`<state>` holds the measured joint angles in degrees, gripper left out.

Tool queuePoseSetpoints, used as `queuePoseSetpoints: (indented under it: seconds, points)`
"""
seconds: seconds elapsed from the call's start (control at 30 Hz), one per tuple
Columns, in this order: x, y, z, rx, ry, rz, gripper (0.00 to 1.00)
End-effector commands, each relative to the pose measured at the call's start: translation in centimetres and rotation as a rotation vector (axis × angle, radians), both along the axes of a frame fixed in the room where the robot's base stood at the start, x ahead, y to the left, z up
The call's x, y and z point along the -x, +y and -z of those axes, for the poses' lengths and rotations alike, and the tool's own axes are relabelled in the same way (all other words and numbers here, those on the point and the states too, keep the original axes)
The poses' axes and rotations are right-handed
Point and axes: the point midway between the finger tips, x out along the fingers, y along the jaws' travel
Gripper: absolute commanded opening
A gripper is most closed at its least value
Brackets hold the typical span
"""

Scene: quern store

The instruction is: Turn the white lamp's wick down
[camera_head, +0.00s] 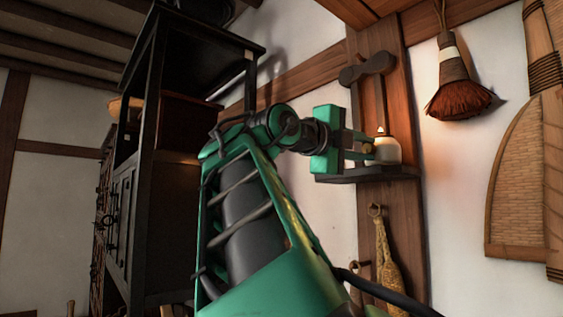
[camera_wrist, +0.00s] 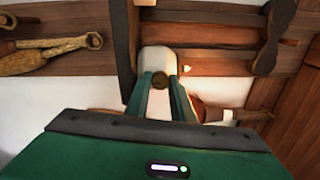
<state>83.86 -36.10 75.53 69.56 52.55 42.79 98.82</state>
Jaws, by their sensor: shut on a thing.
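The white lamp (camera_head: 390,152) stands upright on a small dark wall shelf (camera_head: 345,177), its small flame (camera_head: 380,131) lit. The lamp also shows in the wrist view (camera_wrist: 158,58), with the flame (camera_wrist: 187,69) at its right. A round brass wick knob (camera_wrist: 159,80) faces me on the lamp's near side. My gripper (camera_head: 367,146) reaches the lamp from the left, its green fingers on either side of the knob. In the wrist view the fingers (camera_wrist: 160,84) are shut on the knob. The fingers hide its sides.
A wooden post (camera_head: 400,220) backs the shelf. A dark wooden piece (camera_head: 367,67) sits above the lamp. A hand broom (camera_head: 458,85) and a woven basket tray (camera_head: 522,180) hang at right. A tall black cabinet (camera_head: 150,190) stands at left. Corded things (camera_head: 388,255) hang below the shelf.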

Motion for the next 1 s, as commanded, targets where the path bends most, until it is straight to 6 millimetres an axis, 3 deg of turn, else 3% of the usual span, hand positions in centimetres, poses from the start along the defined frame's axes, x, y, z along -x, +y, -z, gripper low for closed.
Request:
queuePoseSetpoints:
  seconds: [0.6,0.63,0.7,1.0]
  points:
    - [-0.23,0.52,0.33,-0.026,-0.027,-0.008,0.00]
    - [-0.23,0.52,0.33,-0.026,-0.027,-0.008,0.24]
    - [-0.20,0.48,0.31,-0.026,-0.027,-0.008,0.40]
    - [-0.05,0.10,0.18,-0.027,-0.031,-0.001,0.40]
